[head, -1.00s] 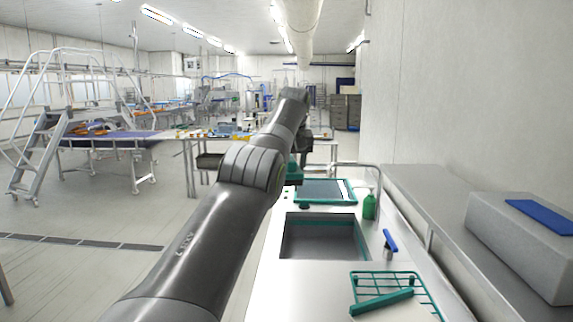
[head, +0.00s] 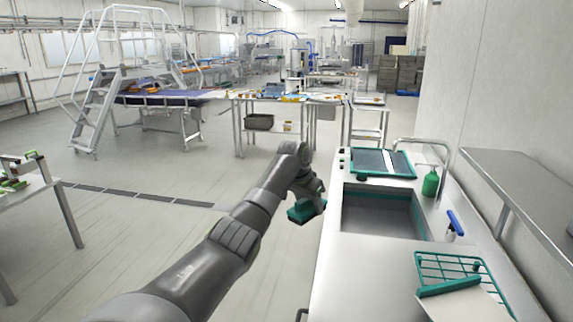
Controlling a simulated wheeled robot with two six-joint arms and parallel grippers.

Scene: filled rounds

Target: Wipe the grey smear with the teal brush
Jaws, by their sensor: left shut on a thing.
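My left arm reaches in from the bottom left. Its left gripper (head: 307,194) is shut on the teal brush (head: 303,212), a teal block hanging below the jaws. The brush is left of the steel sink counter (head: 349,267), over the floor in the picture and not seen touching anything. The bristles cannot be made out. I cannot pick out a grey smear. My right gripper is not in view.
The counter holds a sink (head: 385,222), a teal-rimmed tray (head: 372,161), a green bottle (head: 430,182), a blue-topped spray bottle (head: 454,224) and a teal rack (head: 459,275). A shelf (head: 530,180) runs along the right wall. Open floor (head: 160,240) lies left.

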